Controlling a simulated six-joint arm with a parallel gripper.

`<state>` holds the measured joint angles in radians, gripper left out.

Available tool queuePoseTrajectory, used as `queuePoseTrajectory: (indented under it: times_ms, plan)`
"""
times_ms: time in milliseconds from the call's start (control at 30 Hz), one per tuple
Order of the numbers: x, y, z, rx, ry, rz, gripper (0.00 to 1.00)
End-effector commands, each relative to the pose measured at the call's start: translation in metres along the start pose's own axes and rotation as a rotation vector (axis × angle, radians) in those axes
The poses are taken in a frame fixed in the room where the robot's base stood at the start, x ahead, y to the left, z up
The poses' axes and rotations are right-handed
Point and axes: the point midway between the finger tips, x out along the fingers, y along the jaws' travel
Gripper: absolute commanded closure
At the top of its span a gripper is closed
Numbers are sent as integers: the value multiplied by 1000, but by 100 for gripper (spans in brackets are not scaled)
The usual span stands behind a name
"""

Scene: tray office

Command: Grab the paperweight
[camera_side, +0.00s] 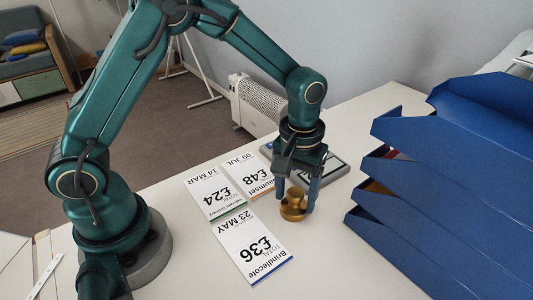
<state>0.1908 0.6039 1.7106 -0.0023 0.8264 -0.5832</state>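The paperweight (293,207) is a small round brass-coloured piece with a knob on top. It stands upright on the white table near the middle right. My gripper (296,198) points down over it, with one finger on each side of its knob. The fingers are apart, and the right finger partly covers the paperweight's right side. I cannot tell whether either finger touches it.
Printed cards (252,247) marked with prices lie left of the paperweight. A dark flat device (335,168) lies behind my gripper. A stack of blue trays (450,200) stands close on the right. The front of the table (330,265) is clear.

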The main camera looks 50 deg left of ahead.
Motion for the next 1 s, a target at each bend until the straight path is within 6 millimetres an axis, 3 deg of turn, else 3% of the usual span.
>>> queuePoseTrajectory:
  times_ms: [33, 133, 167, 633, 867, 1000]
  plan:
    - [0, 0, 0, 0, 0, 0, 58]
    - [0, 0, 0, 0, 0, 0, 96]
    - [0, 0, 0, 0, 0, 0, 100]
    - [-6, 1, -1, 0, 3, 2, 100]
    - [-39, 1, -2, 0, 8, 4, 100]
    - [-59, -30, -6, -12, 5, 1, 100]
